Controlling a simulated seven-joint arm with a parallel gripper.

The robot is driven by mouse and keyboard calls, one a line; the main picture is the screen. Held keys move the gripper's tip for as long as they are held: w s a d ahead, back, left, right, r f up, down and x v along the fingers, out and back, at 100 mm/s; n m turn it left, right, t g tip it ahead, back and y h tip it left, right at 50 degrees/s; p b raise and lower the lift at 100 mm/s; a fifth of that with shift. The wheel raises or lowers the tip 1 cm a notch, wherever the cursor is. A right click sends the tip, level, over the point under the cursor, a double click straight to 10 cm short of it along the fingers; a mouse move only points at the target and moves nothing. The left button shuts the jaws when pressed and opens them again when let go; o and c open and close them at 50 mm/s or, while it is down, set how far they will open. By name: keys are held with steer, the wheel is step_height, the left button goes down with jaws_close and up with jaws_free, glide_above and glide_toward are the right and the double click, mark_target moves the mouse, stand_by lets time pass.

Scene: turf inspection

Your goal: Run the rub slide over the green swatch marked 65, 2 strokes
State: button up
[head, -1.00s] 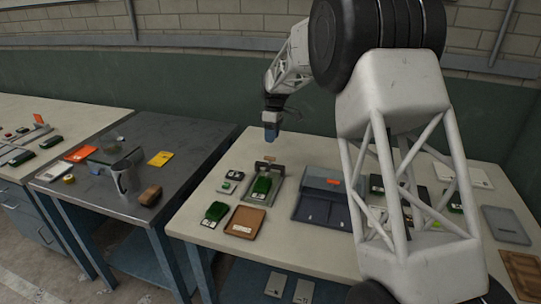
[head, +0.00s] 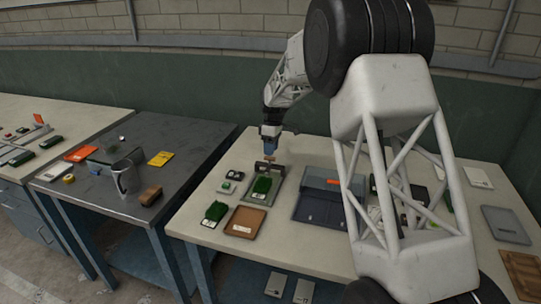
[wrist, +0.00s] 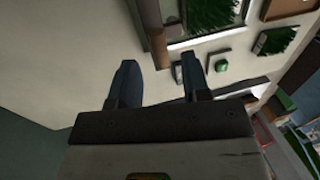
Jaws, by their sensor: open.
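My gripper (head: 269,147) hangs just above the rub slide, a dark bracket (head: 274,171) with a tan wooden handle (head: 268,159) at the back of a grey plate. In the wrist view the open, empty fingers (wrist: 160,75) point toward the round wooden handle (wrist: 158,45), which lies slightly beyond the tips. A green turf swatch (head: 262,188) lies on the grey plate (head: 273,201); it also shows at the top of the wrist view (wrist: 210,14). Another green swatch (head: 215,212) with a white label lies to its front left. The label numbers are too small to read.
A brown tray (head: 245,222) stands in front of the plate. A small green-topped block (head: 233,175) sits to the left, and a dark case (head: 325,197) to the right. My arm hides part of the table's right side. A dark bench (head: 100,195) stands left.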

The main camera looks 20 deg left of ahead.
mark_target(270, 165)
steer(key=shift+s+f, duration=0.15)
steer(key=shift+f, duration=0.55)
steer(key=shift+s+f, duration=0.15)
steer(key=shift+f, duration=0.55)
jaws_close()
